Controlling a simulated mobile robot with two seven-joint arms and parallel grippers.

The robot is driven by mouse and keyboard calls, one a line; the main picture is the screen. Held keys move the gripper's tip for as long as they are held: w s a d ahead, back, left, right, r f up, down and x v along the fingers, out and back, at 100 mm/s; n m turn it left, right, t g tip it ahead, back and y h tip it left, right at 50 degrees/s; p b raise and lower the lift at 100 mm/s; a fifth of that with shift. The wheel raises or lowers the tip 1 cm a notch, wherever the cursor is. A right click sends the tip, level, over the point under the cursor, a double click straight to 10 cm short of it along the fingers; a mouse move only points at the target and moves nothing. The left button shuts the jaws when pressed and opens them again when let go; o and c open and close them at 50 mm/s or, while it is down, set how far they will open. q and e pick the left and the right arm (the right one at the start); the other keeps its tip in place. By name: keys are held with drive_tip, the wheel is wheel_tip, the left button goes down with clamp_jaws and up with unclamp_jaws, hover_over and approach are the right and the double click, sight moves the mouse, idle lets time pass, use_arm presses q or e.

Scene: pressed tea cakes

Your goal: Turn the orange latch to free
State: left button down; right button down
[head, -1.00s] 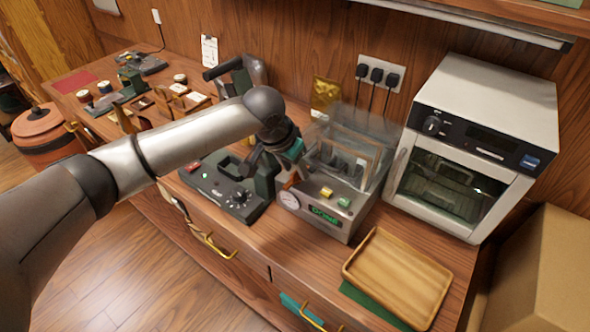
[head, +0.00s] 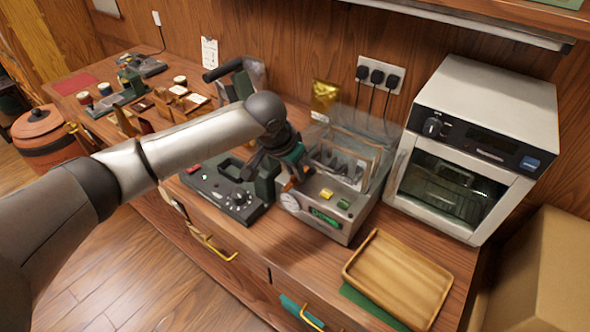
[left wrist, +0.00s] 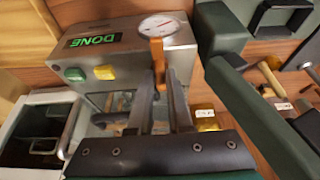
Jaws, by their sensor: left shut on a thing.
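The steel machine (head: 328,224) stands in the middle of the counter, with a dial gauge, a yellow and a green button, and a lit display. In the left wrist view its display (left wrist: 91,41) reads DONE. The orange latch (left wrist: 157,62) is beside the gauge (left wrist: 158,25), between my left gripper's fingers. My left gripper (left wrist: 165,82) is shut on the latch. In the head view the gripper (head: 292,181) is at the machine's left side, and its fingers and wrist hide most of the latch. My right gripper is in neither view.
A dark press base (head: 228,198) stands close to the left of the machine. A wooden tray (head: 398,278) lies at front right, and a white oven (head: 470,150) stands to the right. A clear cover (head: 365,125) rises over the machine's back.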

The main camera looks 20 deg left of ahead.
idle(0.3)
use_arm(q)
drive_tip(key=m+p, duration=0.2)
drive_tip(key=p, duration=0.1)
drive_tip(key=shift+r+m+g+h, duration=0.2)
drive_tip(key=shift+m+g+h, duration=0.1)
drive_tip(key=shift+g+h, duration=0.1)
drive_tip(key=shift+w+a+m+h+p, duration=0.1)
drive_tip(key=shift+m+h+p, duration=0.2)
drive_tip(key=shift+m+p, duration=0.35)
drive_tip(key=shift+f+m, duration=0.1)
drive_tip(key=shift+m, duration=0.55)
drive_tip(key=shift+w+m+g+h, duration=0.1)
drive_tip(key=shift+m+g+h, duration=0.35)
drive_tip(key=shift+m, duration=0.45)
drive_tip(key=shift+f+m+g+b, duration=0.15)
drive_tip(key=shift+m+g+b, duration=0.3)
drive_tip(key=shift+m, duration=0.45)
drive_tip(key=shift+w+m+g+h+b, duration=0.15)
drive_tip(key=shift+m+g+b, duration=0.25)
drive_tip(key=shift+m+b, duration=0.55)
drive_tip(key=shift+s+m+g+h+b, duration=0.15)
drive_tip(key=shift+m+g+b, duration=0.3)
drive_tip(key=shift+m, duration=0.9)
drive_tip(key=shift+w, duration=0.1)
